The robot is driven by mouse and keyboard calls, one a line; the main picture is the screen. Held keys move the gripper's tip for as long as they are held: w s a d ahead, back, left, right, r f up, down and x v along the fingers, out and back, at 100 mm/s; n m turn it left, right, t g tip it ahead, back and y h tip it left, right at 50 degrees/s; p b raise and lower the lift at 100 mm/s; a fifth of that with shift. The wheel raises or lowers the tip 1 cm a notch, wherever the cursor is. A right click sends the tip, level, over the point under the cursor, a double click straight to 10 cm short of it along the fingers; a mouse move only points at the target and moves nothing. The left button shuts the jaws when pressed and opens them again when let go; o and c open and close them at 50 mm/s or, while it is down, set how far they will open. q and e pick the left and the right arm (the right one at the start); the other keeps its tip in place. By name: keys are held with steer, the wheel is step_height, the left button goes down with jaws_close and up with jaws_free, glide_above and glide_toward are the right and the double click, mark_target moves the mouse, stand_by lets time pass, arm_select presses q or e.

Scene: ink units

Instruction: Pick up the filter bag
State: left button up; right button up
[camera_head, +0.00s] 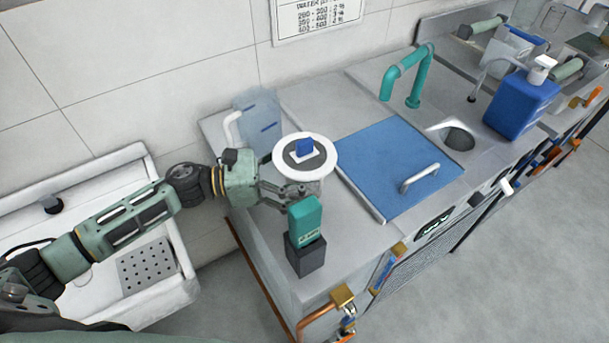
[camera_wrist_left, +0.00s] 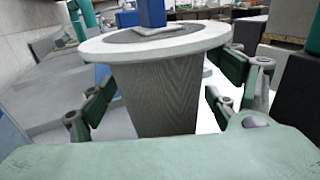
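The filter bag (camera_head: 325,157) has a wide white round rim with a dark centre and a blue block on top. In the left wrist view its grey mesh body (camera_wrist_left: 162,95) tapers below the rim, upright. My left gripper (camera_head: 285,193) reaches in from the left, just under the rim. In the left wrist view the two fingers of my left gripper (camera_wrist_left: 160,105) stand on either side of the mesh body. Narrow gaps show between fingers and mesh, so it looks open around the bag. The bag's bottom is hidden. My right gripper is not in view.
A teal container (camera_head: 305,217) on a dark block (camera_head: 304,256) stands close in front of the gripper. A clear jug (camera_head: 258,118) stands behind. A blue lid (camera_head: 385,160) with a handle lies to the right. A white sink (camera_head: 172,287) is at left.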

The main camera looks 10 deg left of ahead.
arm_select(q)
steer(key=c, duration=1)
steer(key=shift+r, duration=0.15)
